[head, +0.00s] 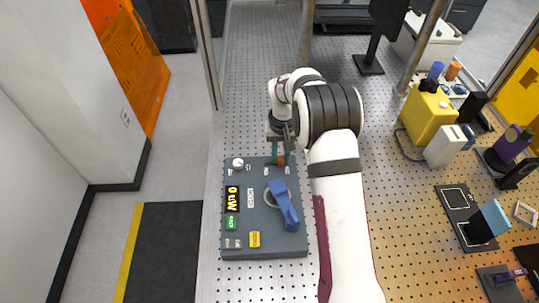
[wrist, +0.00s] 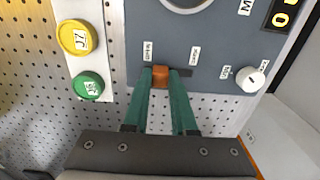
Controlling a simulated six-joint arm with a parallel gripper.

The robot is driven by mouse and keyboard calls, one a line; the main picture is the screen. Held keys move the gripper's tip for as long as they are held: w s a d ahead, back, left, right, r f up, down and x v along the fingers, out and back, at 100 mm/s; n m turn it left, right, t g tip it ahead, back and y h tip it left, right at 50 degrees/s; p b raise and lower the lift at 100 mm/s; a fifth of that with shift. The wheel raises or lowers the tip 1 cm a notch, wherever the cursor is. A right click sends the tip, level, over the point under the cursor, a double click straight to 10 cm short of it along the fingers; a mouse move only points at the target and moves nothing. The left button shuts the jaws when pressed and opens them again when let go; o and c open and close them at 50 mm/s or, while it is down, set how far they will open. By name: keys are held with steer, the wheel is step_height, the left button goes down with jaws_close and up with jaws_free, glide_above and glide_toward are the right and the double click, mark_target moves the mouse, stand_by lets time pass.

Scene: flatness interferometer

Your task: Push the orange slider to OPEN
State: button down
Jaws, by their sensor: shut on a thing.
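The orange slider (wrist: 160,76) sits at the left end of a short dark slot (wrist: 184,72) near the edge of the grey panel (wrist: 215,42) in the wrist view. Two small white labels, one at the slider's end (wrist: 147,51) and one near the other end (wrist: 195,54), are too small to read surely. My gripper (wrist: 161,78) has its green fingers shut on the slider, one on each side. In the head view my gripper (head: 278,152) is at the far edge of the panel (head: 265,230), and the slider (head: 281,160) shows partly beside the fingers.
A white knob (wrist: 250,79) is right of the slot in the wrist view. A yellow button (wrist: 80,37) and a green button (wrist: 88,86) are to the left. A blue lever (head: 284,205) lies on the panel. A yellow box (head: 428,115) stands on the perforated table to the right.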

steer(key=shift+d, duration=0.85)
steer(key=c, duration=0.7)
jaws_free()
step_height(320, 180, up, 16)
steer(key=shift+f, duration=0.1)
